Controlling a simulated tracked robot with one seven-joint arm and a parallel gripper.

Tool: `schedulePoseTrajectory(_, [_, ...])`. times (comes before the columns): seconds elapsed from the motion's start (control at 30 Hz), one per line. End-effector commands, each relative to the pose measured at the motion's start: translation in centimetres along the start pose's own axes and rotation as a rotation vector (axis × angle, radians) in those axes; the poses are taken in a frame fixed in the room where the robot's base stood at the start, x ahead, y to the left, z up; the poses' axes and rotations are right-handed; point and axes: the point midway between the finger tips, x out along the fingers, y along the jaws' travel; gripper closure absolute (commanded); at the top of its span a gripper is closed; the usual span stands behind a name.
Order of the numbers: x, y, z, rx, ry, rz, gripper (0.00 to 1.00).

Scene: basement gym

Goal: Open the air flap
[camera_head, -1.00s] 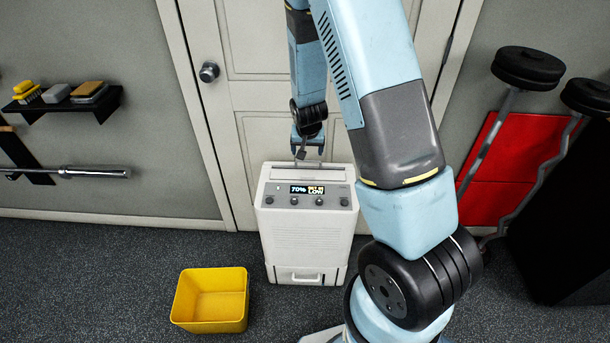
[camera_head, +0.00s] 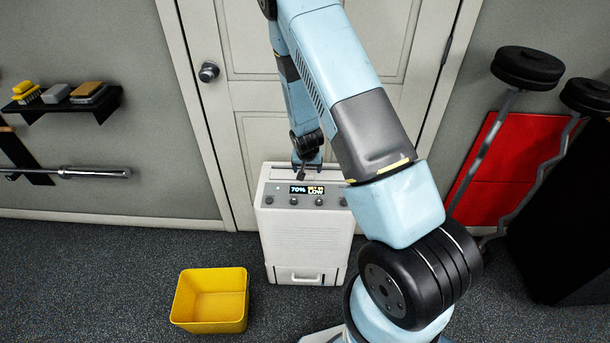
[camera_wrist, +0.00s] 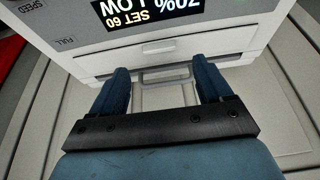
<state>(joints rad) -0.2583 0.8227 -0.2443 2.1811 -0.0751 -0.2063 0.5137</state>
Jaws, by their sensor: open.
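The white dehumidifier (camera_head: 307,240) stands upright on the floor against the door, its lit display (camera_head: 307,189) facing my head camera. In the wrist view a pale panel with a small raised lip, which looks like the air flap (camera_wrist: 160,47), lies beyond the display (camera_wrist: 148,12). My gripper (camera_head: 306,165) is at the top rear of the dehumidifier. In the wrist view my gripper (camera_wrist: 160,76) is open, with its blue fingers apart and nothing held between them. The fingertips are near the panel's edge; I cannot tell whether they touch it or how far the flap stands open.
A yellow bin (camera_head: 212,300) stands on the floor left of the dehumidifier. The door (camera_head: 255,70) is close behind it. A wall shelf (camera_head: 68,101) and a bar (camera_head: 95,172) are at left; barbells (camera_head: 528,68) and a red panel (camera_head: 500,165) are at right.

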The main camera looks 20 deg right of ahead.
Motion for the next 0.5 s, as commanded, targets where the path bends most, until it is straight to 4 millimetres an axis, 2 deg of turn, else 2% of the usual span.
schedulePoseTrajectory(0.2, [3.1,0.0,0.0,-0.001,-0.001,0.0,0.21])
schedulePoseTrajectory(0.5, [5.6,0.0,0.0,-0.001,-0.001,0.0,0.21])
